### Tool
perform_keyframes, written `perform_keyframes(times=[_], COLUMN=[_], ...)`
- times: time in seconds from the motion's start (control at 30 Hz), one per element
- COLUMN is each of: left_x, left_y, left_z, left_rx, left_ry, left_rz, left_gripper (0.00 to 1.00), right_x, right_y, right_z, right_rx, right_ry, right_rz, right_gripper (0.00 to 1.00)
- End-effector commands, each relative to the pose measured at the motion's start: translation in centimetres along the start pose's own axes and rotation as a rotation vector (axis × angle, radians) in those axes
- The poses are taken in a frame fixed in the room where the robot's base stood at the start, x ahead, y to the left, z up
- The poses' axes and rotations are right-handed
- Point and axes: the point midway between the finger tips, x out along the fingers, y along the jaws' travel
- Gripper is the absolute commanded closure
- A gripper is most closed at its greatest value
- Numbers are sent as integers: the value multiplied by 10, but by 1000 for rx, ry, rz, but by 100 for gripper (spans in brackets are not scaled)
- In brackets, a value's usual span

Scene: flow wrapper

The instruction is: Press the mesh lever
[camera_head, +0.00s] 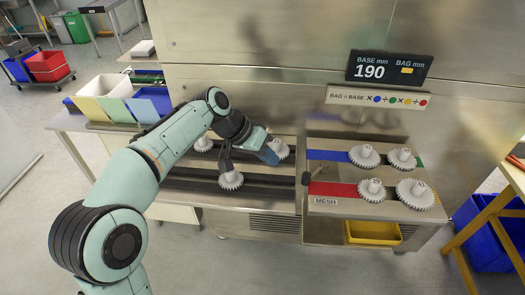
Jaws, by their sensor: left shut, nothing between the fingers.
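The MESH label (326,201) is on the front of the machine's right-hand deck. A small dark upright handle (305,178), which looks like the mesh lever, stands at the left edge of that deck, just above the label. My wrist hides part of the deck behind. My right gripper is not in view.
White gears (364,156) stand on the blue and red strips (333,189) of the right deck. A display (389,67) reads BASE 190. A colour-code sign (378,98) is below it. A yellow bin (373,233) sits under the deck. Coloured bins (103,86) stand at left.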

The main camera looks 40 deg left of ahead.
Motion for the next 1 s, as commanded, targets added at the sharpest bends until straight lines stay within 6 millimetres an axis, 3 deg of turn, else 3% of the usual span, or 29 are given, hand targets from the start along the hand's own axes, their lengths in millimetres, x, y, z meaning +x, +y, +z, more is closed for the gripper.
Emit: perform_keyframes(times=[0.2,0.3,0.5,1.0], left_x=[46,50,58,60], left_y=[2,19,34,37], left_z=[1,0,0,-1], left_rx=[0,4,1,0], left_ry=[-2,0,1,0], left_rz=[2,2,1,0], left_gripper=[100,100,100,100], right_x=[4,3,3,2], right_y=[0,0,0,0], right_z=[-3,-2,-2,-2], right_rx=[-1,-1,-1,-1], right_ry=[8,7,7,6], right_rz=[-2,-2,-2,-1], right_gripper=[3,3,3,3])
